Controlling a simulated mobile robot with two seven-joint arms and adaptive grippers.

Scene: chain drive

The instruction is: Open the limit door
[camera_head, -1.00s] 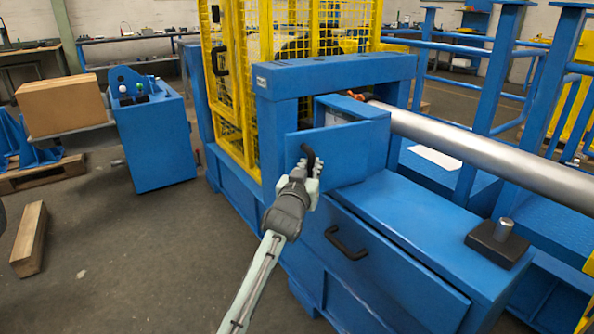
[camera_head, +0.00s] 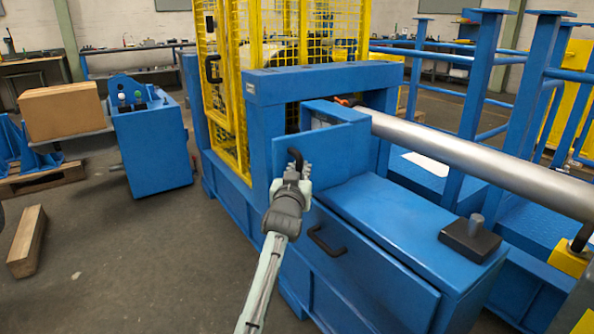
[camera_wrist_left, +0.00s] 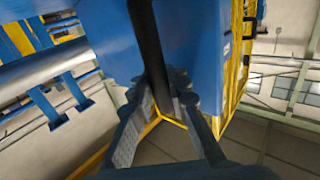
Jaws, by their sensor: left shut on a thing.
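The limit door appears to be the upright blue panel (camera_head: 335,155) in front of the blue frame's opening. Its black handle (camera_head: 296,157) is near the panel's left edge. My left gripper (camera_head: 294,175) is shut around this handle, partly hiding it. In the left wrist view the dark handle bar (camera_wrist_left: 148,50) runs between the fingers (camera_wrist_left: 160,98), beside blue surfaces. How far the panel stands from the frame is hard to tell. My right gripper is not in view.
A blue frame (camera_head: 330,78) and yellow mesh guard (camera_head: 232,110) stand behind the panel. A long metal roller (camera_head: 470,158) extends right. Below is a blue cabinet with a black handle (camera_head: 325,240).

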